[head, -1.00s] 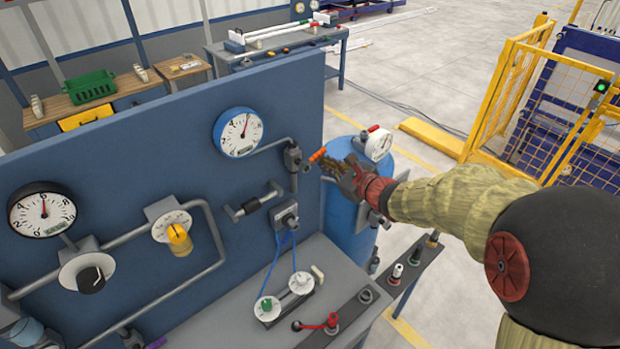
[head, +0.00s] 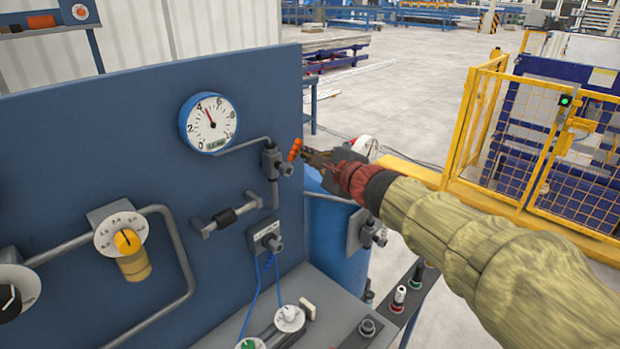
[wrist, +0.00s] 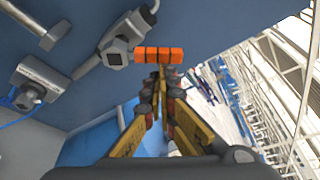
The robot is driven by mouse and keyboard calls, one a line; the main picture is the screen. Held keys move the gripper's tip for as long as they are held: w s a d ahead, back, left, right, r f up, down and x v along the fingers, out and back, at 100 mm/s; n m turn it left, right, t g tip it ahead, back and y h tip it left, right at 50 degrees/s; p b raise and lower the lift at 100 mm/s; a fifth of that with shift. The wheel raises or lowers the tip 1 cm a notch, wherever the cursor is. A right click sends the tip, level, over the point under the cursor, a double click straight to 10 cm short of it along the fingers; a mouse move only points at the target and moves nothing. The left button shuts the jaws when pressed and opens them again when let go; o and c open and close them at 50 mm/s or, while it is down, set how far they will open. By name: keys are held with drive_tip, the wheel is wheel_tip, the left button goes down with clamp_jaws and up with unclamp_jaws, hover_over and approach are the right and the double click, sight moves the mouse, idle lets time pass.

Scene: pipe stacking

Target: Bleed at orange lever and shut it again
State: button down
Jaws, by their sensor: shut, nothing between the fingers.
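The orange lever (head: 295,150) sits on a grey valve (head: 273,161) at the panel's right edge. In the head view it stands steeply; in the wrist view the lever (wrist: 158,55) sticks out to the right of its valve (wrist: 117,50). My gripper (head: 306,154) is shut and empty beside the lever. In the wrist view its fingertips (wrist: 160,75) lie close under the lever; I cannot tell whether they touch it. The blue-rimmed gauge (head: 210,122) is piped to this valve, and its red needle points near 4.
A yellow knob (head: 128,241) and a black handle (head: 226,216) are on the panel to the left. A blue tank (head: 335,228) stands behind and below my gripper. The bench (head: 335,290) carries small fittings. A yellow fence (head: 520,150) stands to the right.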

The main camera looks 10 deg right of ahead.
drive_tip(key=shift+s+a+r+n+b, duration=0.3)
drive_tip(key=shift+a+r+b, duration=0.3)
drive_tip(key=shift+b, duration=0.8)
drive_tip(key=shift+s+a+r+n+b, duration=0.2)
drive_tip(key=shift+s+a+r+b, duration=0.35)
drive_tip(key=shift+b, duration=0.8)
drive_tip(key=shift+w+r, duration=0.1)
drive_tip(key=shift+r, duration=0.1)
drive_tip(key=shift+w+d+f, duration=0.15)
drive_tip(key=shift+w+d, duration=0.2)
drive_tip(key=shift+d, duration=0.1)
approach(297, 147)
drive_tip(key=w+d+f, duration=0.1)
drive_tip(key=d+f, duration=0.1)
drive_tip(key=d, duration=0.1)
drive_tip(key=shift+s+d+r+p, duration=0.1)
drive_tip(key=shift+s+d+p, duration=0.2)
drive_tip(key=shift+s, duration=0.3)
